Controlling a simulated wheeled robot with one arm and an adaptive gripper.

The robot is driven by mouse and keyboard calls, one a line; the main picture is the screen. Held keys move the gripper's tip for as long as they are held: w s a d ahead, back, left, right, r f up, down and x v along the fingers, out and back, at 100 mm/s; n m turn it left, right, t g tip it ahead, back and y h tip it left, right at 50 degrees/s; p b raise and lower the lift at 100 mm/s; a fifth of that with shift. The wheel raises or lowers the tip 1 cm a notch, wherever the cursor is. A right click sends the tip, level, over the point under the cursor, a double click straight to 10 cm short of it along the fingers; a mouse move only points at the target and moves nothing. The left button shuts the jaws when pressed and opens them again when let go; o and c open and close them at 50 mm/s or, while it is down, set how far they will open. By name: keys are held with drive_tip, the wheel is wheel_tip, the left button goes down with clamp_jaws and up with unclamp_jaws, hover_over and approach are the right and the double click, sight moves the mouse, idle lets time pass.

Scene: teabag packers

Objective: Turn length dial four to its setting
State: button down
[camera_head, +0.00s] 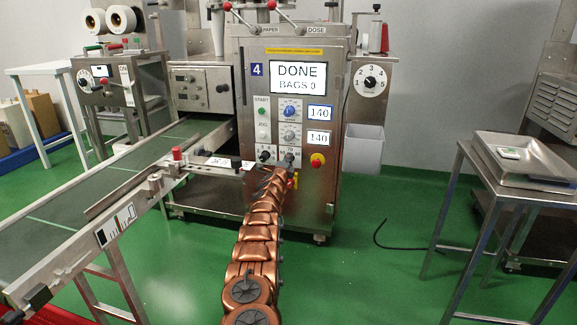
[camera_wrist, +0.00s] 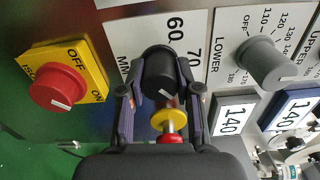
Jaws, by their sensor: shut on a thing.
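Length dial four is a black round knob (camera_wrist: 158,76) with a white pointer line, on a white scale plate marked MM, with 60 and 70 readable. My gripper (camera_wrist: 160,92) is shut on this knob, one finger on each side. The fingers and knob hide the rest of the scale. In the head view the dial (camera_head: 289,157) is low on the front of the machine marked 4, and my copper arm reaches up to it. The machine's display (camera_head: 297,77) reads DONE, BAGS 0.
A red isolator switch (camera_wrist: 58,90) on a yellow plate and the grey LOWER dial (camera_wrist: 262,62) flank the knob. A yellow and red part (camera_wrist: 168,124) shows close between my fingers. A conveyor (camera_head: 110,185) runs at left; a steel table (camera_head: 530,172) stands at right.

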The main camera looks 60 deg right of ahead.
drive_tip(key=shift+m+b, duration=0.5)
drive_tip(key=shift+m, duration=0.5)
drive_tip(key=shift+w, duration=0.1)
drive_tip(key=c, duration=0.8)
unclamp_jaws()
drive_tip(key=shift+a, duration=0.15)
